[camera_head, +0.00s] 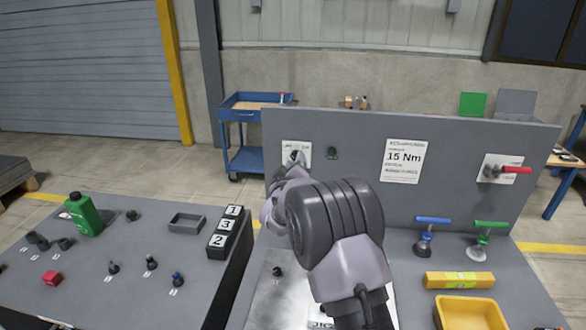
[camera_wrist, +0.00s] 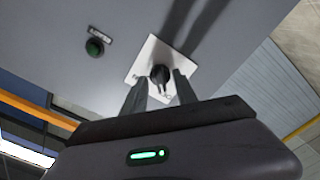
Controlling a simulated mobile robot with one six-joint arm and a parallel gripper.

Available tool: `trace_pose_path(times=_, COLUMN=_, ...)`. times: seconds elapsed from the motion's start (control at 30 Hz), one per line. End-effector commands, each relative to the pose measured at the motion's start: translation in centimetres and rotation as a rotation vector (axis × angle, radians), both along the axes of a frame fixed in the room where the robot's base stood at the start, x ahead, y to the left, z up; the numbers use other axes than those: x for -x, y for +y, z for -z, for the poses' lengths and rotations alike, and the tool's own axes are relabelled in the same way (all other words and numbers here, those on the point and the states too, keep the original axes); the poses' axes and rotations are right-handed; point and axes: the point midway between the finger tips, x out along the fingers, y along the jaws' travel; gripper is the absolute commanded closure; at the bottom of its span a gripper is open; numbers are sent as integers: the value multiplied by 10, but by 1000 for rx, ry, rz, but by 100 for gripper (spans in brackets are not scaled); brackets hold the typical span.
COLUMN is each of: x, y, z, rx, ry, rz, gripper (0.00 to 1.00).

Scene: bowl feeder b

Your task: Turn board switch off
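The board switch is a black rotary knob (camera_wrist: 160,75) on a white plate (camera_wrist: 146,63), fixed to the upright grey board. In the head view its plate (camera_head: 296,150) is at the board's left end, partly covered by my arm. My gripper (camera_wrist: 159,84) is in front of the switch. Its two dark fingers stand apart, one on each side of the knob, with gaps showing in the wrist view. Whether the fingertips reach past the knob's face is hard to tell. The switch's plate markings are too small to read.
A green button (camera_wrist: 94,47) sits beside the switch. On the board are a 15 Nm sheet (camera_head: 403,160) and a red-handled valve (camera_head: 510,170). Blue and green T-handles (camera_head: 490,225), a yellow block (camera_head: 459,280) and a yellow bin (camera_head: 470,300) stand at the right.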

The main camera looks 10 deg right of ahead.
Motion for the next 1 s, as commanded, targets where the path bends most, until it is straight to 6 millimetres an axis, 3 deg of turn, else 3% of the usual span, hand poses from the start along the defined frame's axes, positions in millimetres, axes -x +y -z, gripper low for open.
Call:
trace_pose_path(times=0.17, x=31, y=11, z=-1, rx=1, ry=2, rz=-1, gripper=65)
trace_pose_path(times=0.4, x=107, y=36, z=-1, rx=3, ry=2, rz=-4, gripper=65)
trace_pose_path(times=0.6, x=151, y=50, z=-1, rx=0, ry=0, rz=-1, gripper=65)
trace_pose_path(times=0.77, x=163, y=53, z=0, rx=2, ry=0, rz=-1, gripper=65)
trace_pose_path(times=1.0, x=163, y=53, z=0, rx=1, ry=0, rz=-1, gripper=65)
